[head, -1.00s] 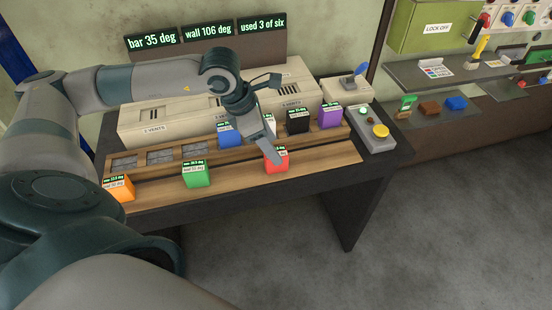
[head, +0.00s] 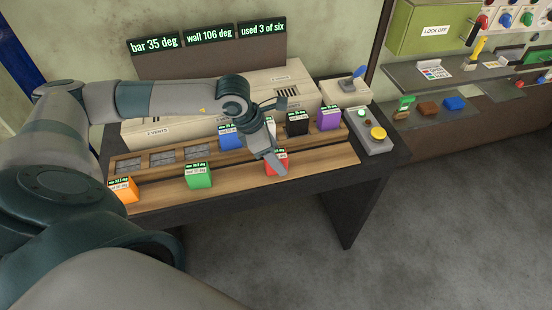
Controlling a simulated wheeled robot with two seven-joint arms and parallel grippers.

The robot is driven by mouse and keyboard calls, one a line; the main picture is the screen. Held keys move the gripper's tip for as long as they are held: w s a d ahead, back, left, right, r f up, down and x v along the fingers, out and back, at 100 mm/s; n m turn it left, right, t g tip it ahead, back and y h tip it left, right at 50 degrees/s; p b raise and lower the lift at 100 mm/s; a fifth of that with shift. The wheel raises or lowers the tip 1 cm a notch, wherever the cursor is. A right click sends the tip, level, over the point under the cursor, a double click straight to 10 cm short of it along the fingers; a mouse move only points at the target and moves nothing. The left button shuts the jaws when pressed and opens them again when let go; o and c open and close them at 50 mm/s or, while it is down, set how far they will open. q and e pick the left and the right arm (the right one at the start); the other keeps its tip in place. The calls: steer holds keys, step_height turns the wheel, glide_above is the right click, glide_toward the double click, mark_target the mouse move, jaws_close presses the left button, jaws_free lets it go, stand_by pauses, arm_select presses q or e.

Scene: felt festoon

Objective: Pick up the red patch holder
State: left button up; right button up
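The red patch holder (head: 269,169) stands on the wooden front ledge of the bench, right of the green holder. My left gripper (head: 277,165) reaches down over it from above, and its fingers cover part of the red block. The view does not show whether the fingers are apart or closed on it. The holder appears to rest on the ledge. My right gripper is out of view.
A green holder (head: 199,177) and an orange one (head: 123,190) stand on the same ledge. Blue (head: 229,138), black (head: 297,124) and purple (head: 329,119) holders sit in the row behind.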

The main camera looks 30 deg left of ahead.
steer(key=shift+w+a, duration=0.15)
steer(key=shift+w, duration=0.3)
arm_select(q)
steer(key=c, duration=1.3)
steer(key=shift+o, duration=0.2)
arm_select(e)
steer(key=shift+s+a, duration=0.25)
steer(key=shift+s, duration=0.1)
